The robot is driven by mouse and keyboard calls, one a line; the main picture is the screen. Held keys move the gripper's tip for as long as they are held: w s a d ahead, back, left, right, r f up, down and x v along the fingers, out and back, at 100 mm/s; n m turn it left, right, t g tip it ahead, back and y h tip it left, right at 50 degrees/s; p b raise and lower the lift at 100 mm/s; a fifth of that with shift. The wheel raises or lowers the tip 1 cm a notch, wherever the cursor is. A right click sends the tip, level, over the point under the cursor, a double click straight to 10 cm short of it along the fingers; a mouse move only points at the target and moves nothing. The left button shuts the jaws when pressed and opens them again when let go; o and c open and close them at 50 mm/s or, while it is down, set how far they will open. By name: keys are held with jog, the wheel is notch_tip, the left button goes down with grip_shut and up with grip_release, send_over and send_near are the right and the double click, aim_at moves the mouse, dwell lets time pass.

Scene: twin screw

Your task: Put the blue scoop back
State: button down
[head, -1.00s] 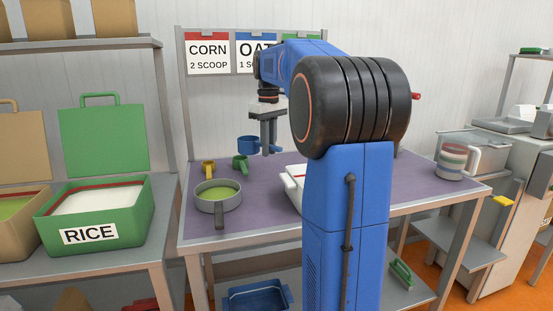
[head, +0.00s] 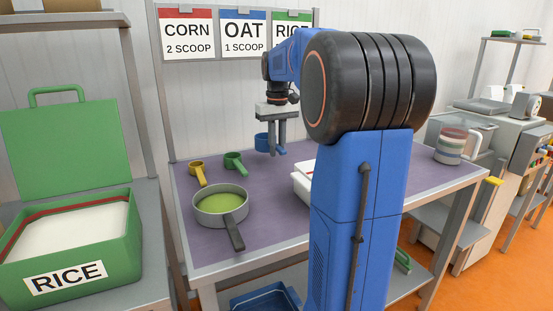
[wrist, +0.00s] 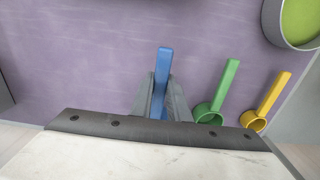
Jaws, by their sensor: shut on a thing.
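The blue scoop (head: 262,141) hangs from my gripper (head: 277,153) near the back of the purple-topped table (head: 290,220). My gripper is shut on its handle. In the wrist view the blue handle (wrist: 165,58) sticks out between my two fingers (wrist: 161,98), and the cup is hidden. The head view does not settle how high the scoop is above the table. The green scoop (head: 235,163) and the yellow scoop (head: 197,173) rest on the table, left of my gripper in the head view and right of it in the wrist view.
A grey pan (head: 221,203) with green contents stands left of centre. A white item (head: 303,183) is partly hidden by my arm. A striped jug (head: 451,147) stands at the right end. The open green RICE bin (head: 66,245) is on the left bench.

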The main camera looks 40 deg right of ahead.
jog(key=shift+f, duration=2)
jog(key=shift+f, duration=0.15)
jog(key=c, duration=1.7)
grip_release()
notch_tip(320, 180, up, 12)
jog(key=shift+s+r, duration=0.1)
jog(key=shift+r, duration=0.05)
jog(key=shift+a, duration=0.1)
